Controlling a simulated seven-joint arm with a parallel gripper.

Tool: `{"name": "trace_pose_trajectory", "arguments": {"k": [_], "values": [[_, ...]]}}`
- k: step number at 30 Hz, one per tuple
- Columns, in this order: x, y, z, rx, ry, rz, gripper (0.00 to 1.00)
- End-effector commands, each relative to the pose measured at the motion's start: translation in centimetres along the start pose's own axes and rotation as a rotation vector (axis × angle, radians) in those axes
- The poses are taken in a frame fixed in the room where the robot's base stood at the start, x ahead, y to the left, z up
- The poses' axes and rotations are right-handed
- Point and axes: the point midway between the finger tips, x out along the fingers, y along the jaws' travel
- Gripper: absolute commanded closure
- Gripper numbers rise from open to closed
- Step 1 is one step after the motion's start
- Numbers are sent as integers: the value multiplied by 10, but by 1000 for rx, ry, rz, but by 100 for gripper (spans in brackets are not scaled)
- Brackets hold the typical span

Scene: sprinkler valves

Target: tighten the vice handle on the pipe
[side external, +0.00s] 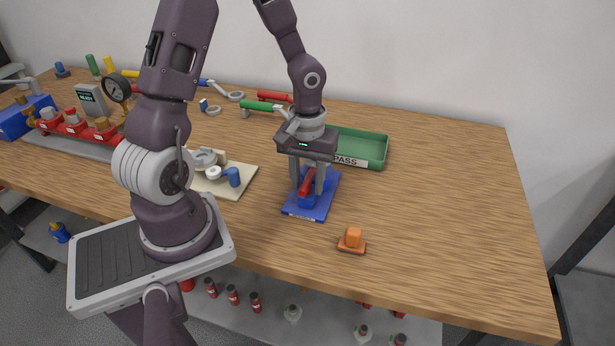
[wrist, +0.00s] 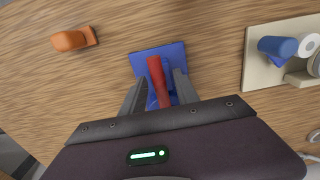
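A blue vice base (side external: 326,198) stands on the wooden table, with a red bar (side external: 307,184) across its top. I take the bar for the handle but cannot tell it from a pipe. My gripper (side external: 307,188) points down over the vice, one finger on each side of the bar. In the wrist view the red bar (wrist: 156,72) lies between the spread fingers of my gripper (wrist: 159,76), with gaps visible on both sides. The blue base (wrist: 143,58) shows around the bar. The bar's near end and part of the vice are hidden by my gripper.
A green tray (side external: 372,149) marked PASS stands just behind the vice. An orange block (side external: 352,240) sits in front to the right. A beige board (side external: 238,186) with a blue-handled fitting (side external: 232,176) lies to the left. The table's right side is clear.

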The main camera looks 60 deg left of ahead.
Motion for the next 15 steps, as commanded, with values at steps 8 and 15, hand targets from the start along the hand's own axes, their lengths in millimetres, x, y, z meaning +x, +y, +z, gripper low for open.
{"name": "trace_pose_trajectory", "arguments": {"k": [8, 15], "values": [[0, 0, 0, 1, 0, -1, 95], [0, 0, 0, 54, 0, 0, 100]]}}
